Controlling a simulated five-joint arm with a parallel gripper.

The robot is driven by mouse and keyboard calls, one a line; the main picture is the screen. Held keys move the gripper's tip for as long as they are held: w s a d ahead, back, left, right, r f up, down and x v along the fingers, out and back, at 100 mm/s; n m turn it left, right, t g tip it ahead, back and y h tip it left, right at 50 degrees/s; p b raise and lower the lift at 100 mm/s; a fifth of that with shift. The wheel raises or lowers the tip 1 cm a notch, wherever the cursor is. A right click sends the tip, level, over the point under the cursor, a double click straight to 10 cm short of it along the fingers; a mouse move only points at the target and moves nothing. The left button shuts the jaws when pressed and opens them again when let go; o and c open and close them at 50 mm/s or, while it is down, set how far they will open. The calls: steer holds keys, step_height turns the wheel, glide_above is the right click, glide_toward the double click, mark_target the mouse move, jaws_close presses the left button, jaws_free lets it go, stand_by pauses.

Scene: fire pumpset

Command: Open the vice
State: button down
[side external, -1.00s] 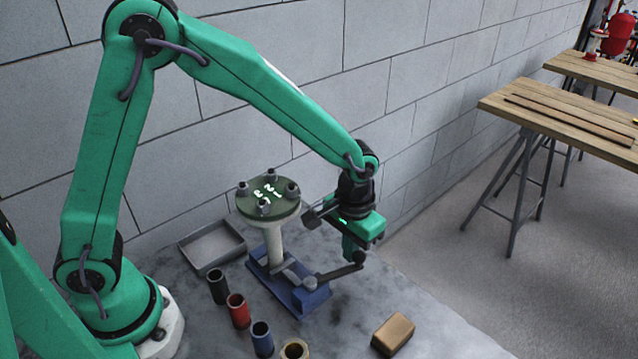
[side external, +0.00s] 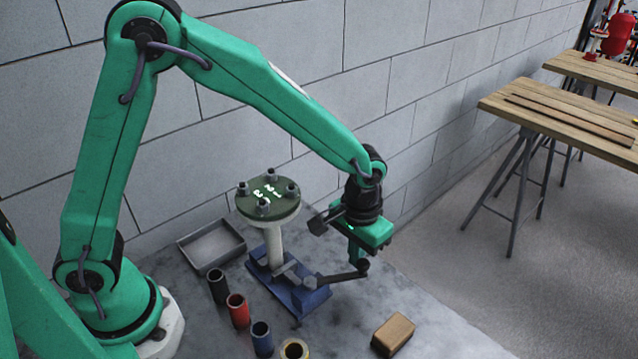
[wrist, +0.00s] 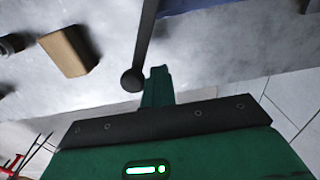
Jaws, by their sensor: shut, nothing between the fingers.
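The blue vice (side external: 302,297) sits on the grey worktop and clamps a pale post topped by a green round flange (side external: 268,190) with several bolts. Its dark handle (side external: 340,276) reaches out to the right and ends in a ball knob. My gripper (side external: 357,254) is shut and empty, pointing down right at the knob end. In the wrist view, the knob (wrist: 132,80) lies just left of my green fingers (wrist: 157,85); they look very close or touching, I cannot tell which. A corner of the vice shows at the top (wrist: 185,4).
A grey tray (side external: 238,251) lies behind the vice. Several sockets, including a black one (side external: 218,287) and a red one (side external: 238,311), stand in front-left of it. A tan block (side external: 393,334) lies front right. The worktop right of the handle is clear.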

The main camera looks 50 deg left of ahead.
mark_target(364, 264)
steer(key=shift+d, duration=0.65)
steer(key=shift+s+d, duration=0.5)
steer(key=shift+d, duration=0.25)
steer(key=shift+s+d, duration=0.1)
stand_by(0.4)
